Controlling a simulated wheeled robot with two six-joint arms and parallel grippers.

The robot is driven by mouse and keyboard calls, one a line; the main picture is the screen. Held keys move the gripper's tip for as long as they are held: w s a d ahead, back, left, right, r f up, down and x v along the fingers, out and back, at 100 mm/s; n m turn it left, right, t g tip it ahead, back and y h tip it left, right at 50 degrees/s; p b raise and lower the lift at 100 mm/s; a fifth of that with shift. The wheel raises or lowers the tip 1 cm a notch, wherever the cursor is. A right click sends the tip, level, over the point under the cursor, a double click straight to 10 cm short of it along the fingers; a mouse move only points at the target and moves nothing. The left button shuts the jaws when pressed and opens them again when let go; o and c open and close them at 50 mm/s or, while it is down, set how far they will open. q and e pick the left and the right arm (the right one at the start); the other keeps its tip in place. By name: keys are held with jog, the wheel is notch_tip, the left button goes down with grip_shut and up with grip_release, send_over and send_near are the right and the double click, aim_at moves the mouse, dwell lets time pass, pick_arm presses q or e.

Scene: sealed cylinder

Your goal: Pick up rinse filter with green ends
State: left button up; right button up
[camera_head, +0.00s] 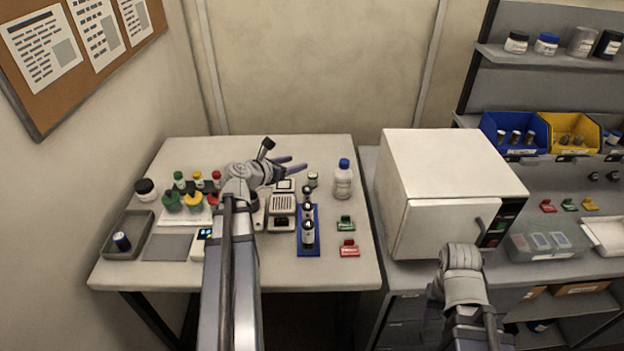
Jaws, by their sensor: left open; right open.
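Several small pieces with green, yellow and red ends stand at the left of the table. One green-ended piece (172,200) is in the front row and a smaller one (179,179) is behind it. I cannot tell which of them is the rinse filter. My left gripper (293,164) is open and empty, over the back middle of the table, with its fingers spread to the right. It is to the right of the green-ended pieces and apart from them. My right gripper (460,257) is in front of the white oven-like box, its fingers mostly hidden behind its wrist.
A grey tray (113,255) holds a dark cylinder. The white box (440,165) stands on the right counter.

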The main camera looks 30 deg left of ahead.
aim_at(294, 196)
pick_arm(q)
notch_tip(294, 196, down, 9)
jog(key=b, duration=0.9)
jog(key=shift+s+d+f, duration=0.1)
jog(key=shift+s, duration=0.05)
